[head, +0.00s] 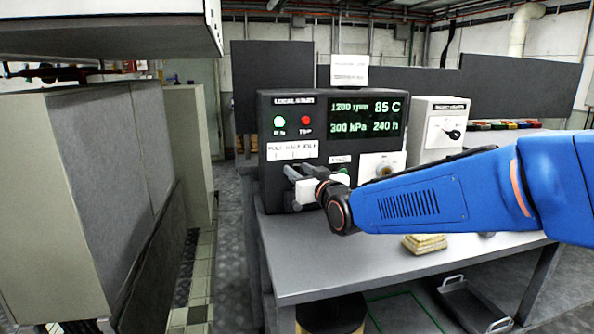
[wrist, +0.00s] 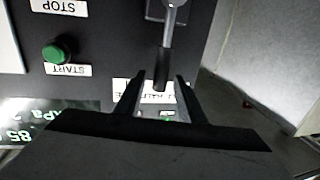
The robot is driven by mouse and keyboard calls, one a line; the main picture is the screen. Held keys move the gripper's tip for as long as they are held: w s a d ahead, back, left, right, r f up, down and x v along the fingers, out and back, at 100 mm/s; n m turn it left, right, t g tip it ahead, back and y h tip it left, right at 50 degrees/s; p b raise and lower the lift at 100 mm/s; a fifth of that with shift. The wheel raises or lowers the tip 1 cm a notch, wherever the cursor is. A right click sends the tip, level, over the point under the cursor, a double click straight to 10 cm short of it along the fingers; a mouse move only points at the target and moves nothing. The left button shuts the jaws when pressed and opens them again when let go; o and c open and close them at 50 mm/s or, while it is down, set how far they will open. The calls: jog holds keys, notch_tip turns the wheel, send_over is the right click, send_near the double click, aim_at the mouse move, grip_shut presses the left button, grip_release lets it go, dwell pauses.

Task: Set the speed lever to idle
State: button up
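The speed lever (wrist: 167,38) shows in the wrist view as a grey metal rod with a black grip. Its grip end lies between the two fingers of my gripper (wrist: 158,77). The fingers stand apart with a gap visible on each side of the grip; contact is not visible. In the head view, my gripper (head: 294,173) is at the lower left of the control panel's front, just below the FULL, HALF, IDLE label (head: 292,150). The lever is not clearly distinguishable there. The label also shows upside down in the wrist view (wrist: 148,90), partly covered by the fingers.
The black control panel (head: 268,193) stands on a grey table (head: 330,277); its display (head: 366,117) reads 1200 rpm. A green START button (wrist: 57,51) sits beside the lever area. A grey box with a knob (head: 437,130) stands right. A yellowish block (head: 424,243) lies on the table.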

jog(key=shift+x, duration=0.85)
grip_shut()
